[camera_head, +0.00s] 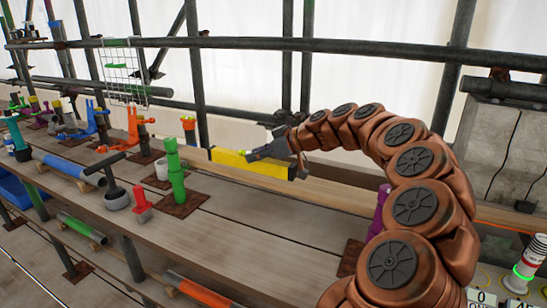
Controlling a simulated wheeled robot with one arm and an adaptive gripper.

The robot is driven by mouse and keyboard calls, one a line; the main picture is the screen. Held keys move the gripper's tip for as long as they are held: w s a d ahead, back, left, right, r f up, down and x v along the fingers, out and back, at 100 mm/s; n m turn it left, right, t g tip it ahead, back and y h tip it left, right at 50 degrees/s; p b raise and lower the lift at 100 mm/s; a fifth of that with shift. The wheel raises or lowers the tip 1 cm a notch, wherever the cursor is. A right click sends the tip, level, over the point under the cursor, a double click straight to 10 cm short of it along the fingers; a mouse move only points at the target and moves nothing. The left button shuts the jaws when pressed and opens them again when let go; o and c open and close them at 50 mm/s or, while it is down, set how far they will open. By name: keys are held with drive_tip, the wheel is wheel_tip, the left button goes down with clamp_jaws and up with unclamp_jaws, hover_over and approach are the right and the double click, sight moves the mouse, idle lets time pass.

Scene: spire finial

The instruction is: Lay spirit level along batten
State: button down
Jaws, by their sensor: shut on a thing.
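The yellow spirit level (237,161) is in the middle of the head view, long side facing me, with a dark end at right. My gripper (268,153) is shut on the level near its right end, coming from the right. The pale wooden batten (335,191) runs lengthwise along the planks, just below and right of the level. The level's long axis looks roughly in line with the batten. I cannot tell whether the level touches it. My gripper's fingers partly cover the level's top.
A green post (175,170) on a rusty plate, a red block (142,203) and a dark T-handled tool (115,185) stand at left. A purple post (381,210) stands near my arm. Scaffold tubes (300,45) cross behind. The front planks (250,235) are clear.

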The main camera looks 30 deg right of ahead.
drive_tip(key=d, duration=0.2)
drive_tip(key=w+d+p, duration=0.1)
drive_tip(key=d, duration=0.1)
drive_tip(key=w+d, duration=0.1)
drive_tip(key=d, duration=0.2)
drive_tip(key=shift+w+f, duration=0.15)
drive_tip(key=shift+f, duration=0.2)
drive_tip(key=shift+f+p, duration=0.7)
drive_tip(key=shift+f, duration=1.1)
drive_tip(key=c, duration=0.8)
unclamp_jaws()
drive_tip(key=shift+c, duration=0.2)
drive_tip(key=b+v, duration=0.2)
drive_tip(key=v, duration=1)
drive_tip(key=shift+b, duration=0.35)
